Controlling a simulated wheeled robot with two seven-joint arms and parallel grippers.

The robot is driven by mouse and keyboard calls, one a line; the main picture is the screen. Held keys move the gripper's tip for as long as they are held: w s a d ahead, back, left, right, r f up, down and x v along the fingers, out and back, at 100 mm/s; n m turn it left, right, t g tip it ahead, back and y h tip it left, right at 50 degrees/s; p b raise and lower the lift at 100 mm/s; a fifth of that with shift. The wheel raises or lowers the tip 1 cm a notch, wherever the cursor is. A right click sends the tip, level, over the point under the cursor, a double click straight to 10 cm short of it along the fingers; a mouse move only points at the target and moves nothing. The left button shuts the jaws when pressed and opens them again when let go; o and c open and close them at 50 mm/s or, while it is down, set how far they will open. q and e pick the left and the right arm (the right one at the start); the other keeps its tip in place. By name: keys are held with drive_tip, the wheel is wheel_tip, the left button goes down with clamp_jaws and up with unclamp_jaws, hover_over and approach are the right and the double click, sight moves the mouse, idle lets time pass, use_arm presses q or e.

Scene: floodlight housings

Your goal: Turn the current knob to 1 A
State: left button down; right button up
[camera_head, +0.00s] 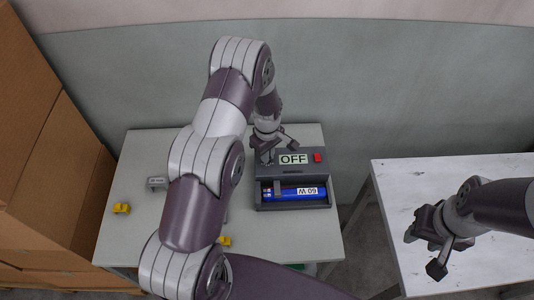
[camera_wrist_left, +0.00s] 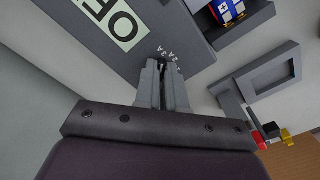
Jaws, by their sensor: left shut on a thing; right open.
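The dark grey tester unit (camera_head: 285,172) stands at the right of the light table. Its display (camera_head: 293,159) reads OFF. The display shows upside down and cut off in the left wrist view (camera_wrist_left: 115,18). My left gripper (camera_head: 267,152) reaches down to the unit's back left corner, left of the display. In the left wrist view its fingers (camera_wrist_left: 162,72) are shut on the dark current knob, beside the printed 2 A and 3 A marks (camera_wrist_left: 172,58). The fingers mostly hide the knob, so its pointer setting cannot be read. My right gripper (camera_head: 430,250) is open and empty over the white table.
A red switch (camera_head: 318,157) sits right of the display. A blue labelled cell (camera_head: 290,193) lies in the unit's front bay. A grey part (camera_head: 157,183) and a yellow part (camera_head: 121,208) lie on the table's left. Cardboard boxes (camera_head: 45,130) stand at far left.

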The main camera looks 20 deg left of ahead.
use_arm(q)
drive_tip(key=m+b, duration=0.1)
drive_tip(key=m, duration=0.7)
drive_tip(key=shift+m, duration=0.4)
drive_tip(key=m+b, duration=0.1)
drive_tip(key=m, duration=0.3)
drive_tip(key=shift+m, duration=2)
drive_tip(key=c, duration=1.2)
unclamp_jaws()
wheel_tip(320, 180, up, 13)
drive_tip(key=shift+f+b, duration=0.1)
drive_tip(key=shift+b, duration=0.9)
